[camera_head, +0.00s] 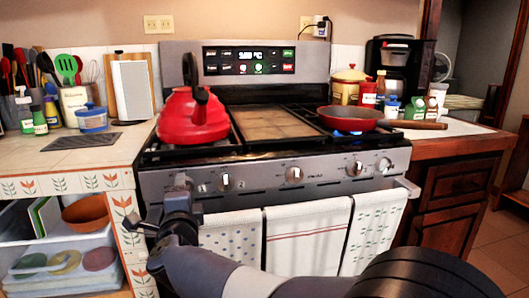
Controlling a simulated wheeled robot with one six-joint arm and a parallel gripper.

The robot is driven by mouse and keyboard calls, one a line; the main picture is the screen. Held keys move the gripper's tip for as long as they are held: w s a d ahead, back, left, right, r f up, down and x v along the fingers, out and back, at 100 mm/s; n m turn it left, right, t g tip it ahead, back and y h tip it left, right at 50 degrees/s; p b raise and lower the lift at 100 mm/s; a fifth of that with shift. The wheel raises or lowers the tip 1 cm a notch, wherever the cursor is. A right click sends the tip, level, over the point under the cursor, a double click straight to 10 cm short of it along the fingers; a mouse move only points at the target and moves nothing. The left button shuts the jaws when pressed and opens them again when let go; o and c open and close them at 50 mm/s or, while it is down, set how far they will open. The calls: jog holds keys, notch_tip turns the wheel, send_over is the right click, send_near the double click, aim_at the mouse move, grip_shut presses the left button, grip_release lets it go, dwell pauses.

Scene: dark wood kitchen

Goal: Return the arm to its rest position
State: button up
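My arm reaches in from the bottom right of the head view, low in front of the stove. My gripper (172,214) is at its far end, near the left end of the oven handle and below the left part of the knob panel. The fingers are dark and small and overlap the stove front, so I cannot tell whether they are open or shut. I see no object held in them. I cannot tell whether the gripper touches the stove front.
The stove (270,186) carries a red kettle (192,120) and a red pan (345,119), with blue showing beneath the pan. Towels (308,232) hang from the oven handle. A tiled counter (75,155) and open shelves (75,262) stand left; a wooden cabinet (445,185) stands right.

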jog(key=p+v, duration=0.2)
jog(key=v, duration=0.8)
jog(key=shift+n, duration=0.7)
jog(key=b+x, duration=0.1)
jog(key=x, duration=1)
jog(key=shift+w+r, duration=0.2)
jog(key=shift+w, duration=0.05)
jog(key=n+p, duration=0.1)
jog(key=n, duration=0.2)
jog(key=shift+p, duration=0.4)
jog(key=n+p, duration=0.3)
jog(key=n, duration=0.2)
jog(key=shift+f+n, duration=0.15)
jog(key=shift+n, duration=0.15)
jog(key=n+p, duration=0.3)
jog(key=n, duration=0.3)
jog(key=shift+d+n+p, duration=0.1)
jog(key=shift+n+p, duration=0.2)
jog(key=shift+n, duration=0.1)
jog(key=n+p, duration=0.2)
jog(key=n, duration=0.4)
jog(key=shift+d+f+p, duration=0.1)
jog(key=shift+f+p, duration=0.05)
jog(key=shift+p, duration=0.15)
